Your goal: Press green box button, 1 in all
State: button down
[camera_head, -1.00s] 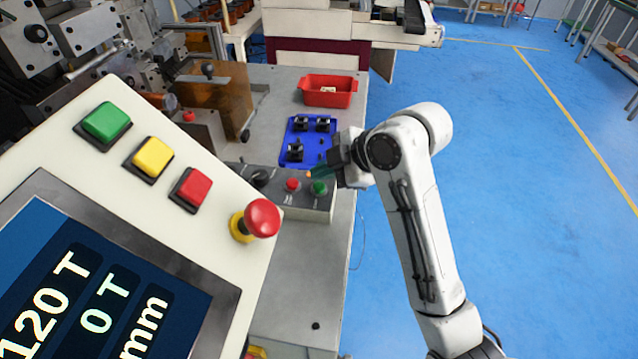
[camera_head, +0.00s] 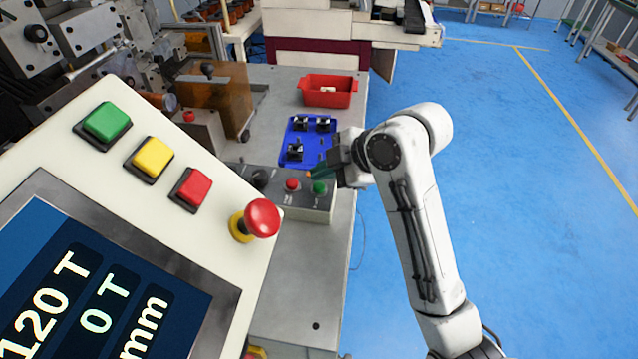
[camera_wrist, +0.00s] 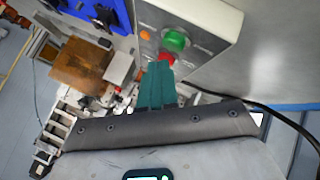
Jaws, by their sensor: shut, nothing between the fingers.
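A grey control box (camera_head: 300,207) stands on the bench, with a green button (camera_head: 320,187) at its right and a red button (camera_head: 292,184) to the left of it. My gripper (camera_head: 312,175) is shut and empty, its teal fingertips over the box near the green button in the head view. In the wrist view the green button (camera_wrist: 175,41) lies beyond the tips of my gripper (camera_wrist: 157,66). The tips overlap the lower edge of the red button (camera_wrist: 166,58) there. I cannot tell whether the tips touch anything.
A large panel with green (camera_head: 107,122), yellow (camera_head: 153,155) and red (camera_head: 191,187) buttons and a red emergency stop (camera_head: 262,217) fills the left foreground. A blue tray (camera_head: 290,155) with black parts lies behind the box. A red bin (camera_head: 328,92) is farther back.

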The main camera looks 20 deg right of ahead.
jog(key=shift+f, duration=0.15)
jog(key=shift+f, duration=0.3)
